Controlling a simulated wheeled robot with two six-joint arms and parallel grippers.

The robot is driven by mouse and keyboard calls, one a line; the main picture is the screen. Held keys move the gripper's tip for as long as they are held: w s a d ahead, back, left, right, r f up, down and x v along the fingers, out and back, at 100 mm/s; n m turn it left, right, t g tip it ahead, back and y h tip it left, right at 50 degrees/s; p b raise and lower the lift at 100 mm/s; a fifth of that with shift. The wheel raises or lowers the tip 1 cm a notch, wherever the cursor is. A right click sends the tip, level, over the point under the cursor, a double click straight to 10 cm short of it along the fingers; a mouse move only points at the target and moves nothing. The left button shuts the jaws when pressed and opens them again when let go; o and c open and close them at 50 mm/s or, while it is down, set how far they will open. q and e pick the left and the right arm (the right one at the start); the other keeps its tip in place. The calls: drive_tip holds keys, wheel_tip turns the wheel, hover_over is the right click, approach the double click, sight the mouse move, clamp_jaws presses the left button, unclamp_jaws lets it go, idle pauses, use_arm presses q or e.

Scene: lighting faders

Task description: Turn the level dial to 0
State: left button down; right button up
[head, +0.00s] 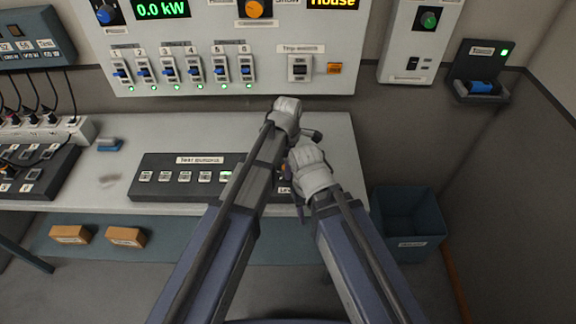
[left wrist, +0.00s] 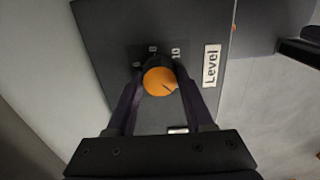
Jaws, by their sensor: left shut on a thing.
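The level dial (left wrist: 160,80) is an orange round knob on a dark panel, with a dark pointer line on its face. In the left wrist view the line points to the lower right, away from the scale figures. The figure 10 is readable above the dial at the right; the others are small. The white Level label (left wrist: 211,66) is beside it. My left gripper (left wrist: 160,77) is shut on the dial, one finger on each side. In the head view my arms mostly hide the dial; the jaws of my right gripper cannot be made out there.
The dark test panel (head: 140,194) lies on the pale bench (head: 335,130). A row of faders is on the wall board (head: 200,105) behind. A power strip (head: 80,130) stands at the left, a blue bin (head: 410,222) on the floor at the right.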

idle(0.4)
use_arm(q)
drive_tip(key=shift+c, duration=1.4)
unclamp_jaws()
wheel_tip(320, 180, up, 8)
drive_tip(key=p, duration=0.8)
drive_tip(key=shift+f, duration=0.1)
